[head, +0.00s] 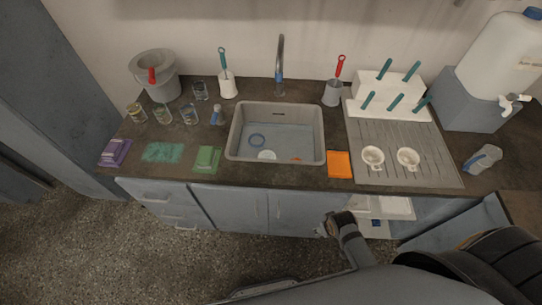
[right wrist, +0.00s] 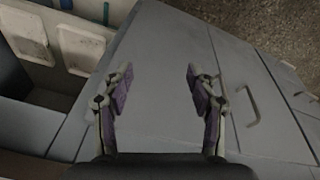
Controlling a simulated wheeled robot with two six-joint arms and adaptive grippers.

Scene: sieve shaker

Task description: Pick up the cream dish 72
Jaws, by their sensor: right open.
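Two cream dishes, the left one (head: 373,157) and the right one (head: 408,158), sit side by side on the grey draining board (head: 440,165) right of the sink. Their numbers are too small to read, so I cannot tell which is 72. Another pale dish (head: 267,155) lies in the sink. My right gripper (head: 325,229) is in front of the counter, below and left of the cream dishes. In the right wrist view my right gripper (right wrist: 160,75) is open and empty, its purple-padded fingers over a grey cabinet door (right wrist: 160,115). My left gripper is out of view.
An orange cloth (head: 339,164) lies between sink and draining board. A white rack (head: 385,90) with teal-handled tools stands behind the dishes. A clear bottle (head: 482,159) is to their right. An open cabinet (head: 410,230) is below.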

